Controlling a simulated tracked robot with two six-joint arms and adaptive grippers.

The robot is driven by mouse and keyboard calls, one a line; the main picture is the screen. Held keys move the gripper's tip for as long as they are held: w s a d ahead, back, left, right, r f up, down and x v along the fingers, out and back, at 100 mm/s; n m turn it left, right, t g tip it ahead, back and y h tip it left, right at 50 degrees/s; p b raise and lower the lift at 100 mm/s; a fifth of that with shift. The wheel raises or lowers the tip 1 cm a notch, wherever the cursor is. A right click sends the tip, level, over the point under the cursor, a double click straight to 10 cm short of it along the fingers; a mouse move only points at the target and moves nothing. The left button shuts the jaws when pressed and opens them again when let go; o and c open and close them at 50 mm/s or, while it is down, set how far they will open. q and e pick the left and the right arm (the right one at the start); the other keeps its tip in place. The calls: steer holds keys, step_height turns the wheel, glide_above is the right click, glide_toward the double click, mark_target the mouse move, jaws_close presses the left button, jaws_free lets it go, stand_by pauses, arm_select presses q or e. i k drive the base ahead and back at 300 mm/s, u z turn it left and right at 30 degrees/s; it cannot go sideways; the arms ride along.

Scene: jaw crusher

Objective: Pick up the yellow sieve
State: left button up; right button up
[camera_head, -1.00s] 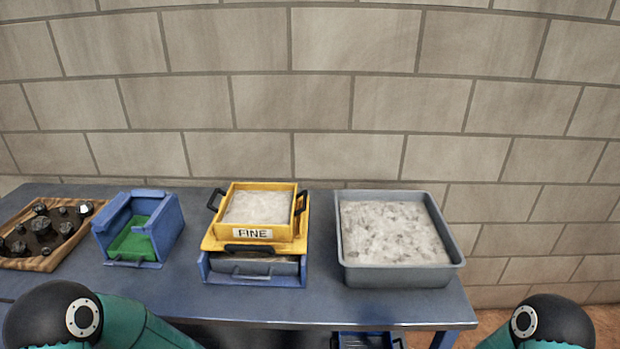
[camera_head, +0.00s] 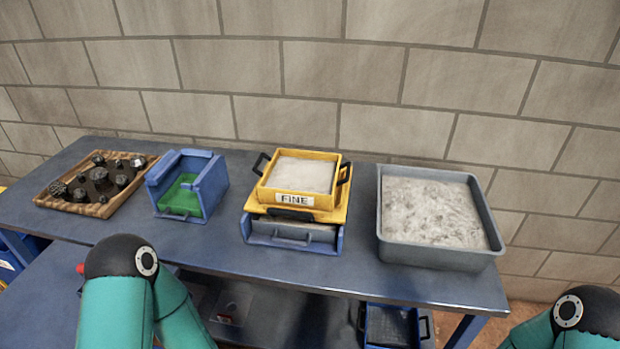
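The yellow sieve (camera_head: 297,184) is a square frame with a "FINE" label on its front and dark handles at its left and right. It holds pale grey powder. It sits on a yellow plate (camera_head: 337,212) on top of a blue box (camera_head: 291,236) on the blue table. My two teal arms show at the bottom left and bottom right of the view, away from the sieve. Neither gripper is in view.
The blue table (camera_head: 200,240) has a wooden tray (camera_head: 48,203) of dark rocks, a blue box with a green inside (camera_head: 186,184), and a grey tray (camera_head: 440,256) of pale powder. A blue sieve (camera_head: 392,327) lies below the table. A block wall stands behind.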

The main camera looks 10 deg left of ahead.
mark_target(304, 180)
steer(key=z, duration=0.3)
steer(key=i, duration=0.2)
steer(key=u, duration=2.2)
steer(key=k, duration=1.3)
steer(key=z, duration=0.85)
steer(key=i, duration=1)
steer(key=u, duration=0.55)
